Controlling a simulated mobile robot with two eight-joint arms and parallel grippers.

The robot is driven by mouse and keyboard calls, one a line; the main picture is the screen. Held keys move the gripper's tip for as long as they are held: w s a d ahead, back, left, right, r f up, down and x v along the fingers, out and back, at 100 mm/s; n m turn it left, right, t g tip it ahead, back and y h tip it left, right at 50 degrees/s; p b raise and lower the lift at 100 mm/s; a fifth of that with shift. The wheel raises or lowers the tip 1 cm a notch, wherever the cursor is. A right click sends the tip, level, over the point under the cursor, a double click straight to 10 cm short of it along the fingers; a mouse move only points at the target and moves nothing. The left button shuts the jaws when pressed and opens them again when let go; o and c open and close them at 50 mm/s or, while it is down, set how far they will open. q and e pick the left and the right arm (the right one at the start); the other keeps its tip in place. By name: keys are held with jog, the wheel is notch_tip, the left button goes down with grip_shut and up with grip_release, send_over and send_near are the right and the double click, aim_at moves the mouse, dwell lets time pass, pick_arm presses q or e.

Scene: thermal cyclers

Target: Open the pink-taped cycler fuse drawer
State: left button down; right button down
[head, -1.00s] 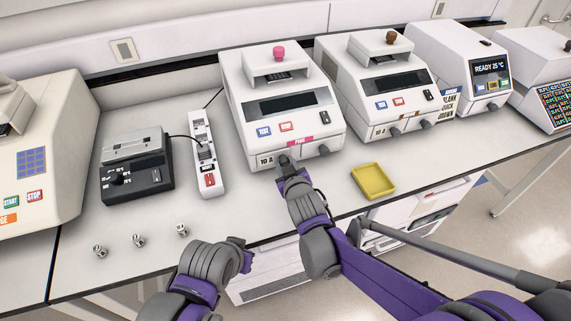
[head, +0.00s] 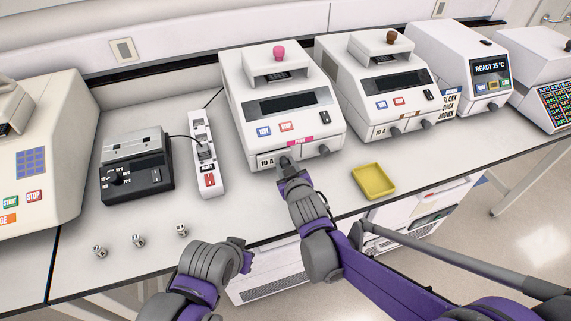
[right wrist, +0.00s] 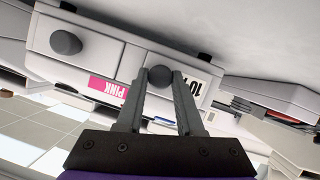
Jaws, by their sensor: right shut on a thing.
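The pink-taped cycler (head: 284,105) is the white machine with a pink knob on top and a pink label on its lower front. Its fuse drawer (head: 262,162), marked 10 A, is at the lower left of that front. In the right wrist view, upside down, the pink label (right wrist: 106,87) shows beside the drawer. My right gripper (head: 285,163) is shut on the drawer's round dark knob (right wrist: 160,76), between its fingertips. My left gripper (head: 243,252) is low near the bench's front edge, away from the cycler; its jaws are unclear.
A similar cycler (head: 375,85) with a brown knob stands to the right. A yellow tray (head: 373,181) lies to the right of my right gripper. A power strip (head: 207,153) and a dark-based block heater (head: 137,170) stand left. Small metal parts (head: 138,241) lie near the front edge.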

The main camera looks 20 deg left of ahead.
jog(key=s+d, duration=0.1)
jog(key=s, duration=0.1)
jog(key=s+d, duration=0.2)
jog(key=s, duration=0.1)
jog(key=s+d, duration=0.2)
jog(key=s, duration=0.1)
jog(key=shift+d+b, duration=0.2)
jog(key=shift+b, duration=0.1)
jog(key=shift+s+d, duration=0.25)
jog(key=shift+s, duration=0.15)
jog(key=c, duration=0.5)
grip_release()
jog(key=shift+c, duration=0.2)
jog(key=p+v, duration=0.1)
jog(key=v, duration=0.9)
jog(key=shift+s+d+p, duration=0.15)
jog(key=shift+s+p, duration=0.2)
jog(key=shift+r, duration=0.1)
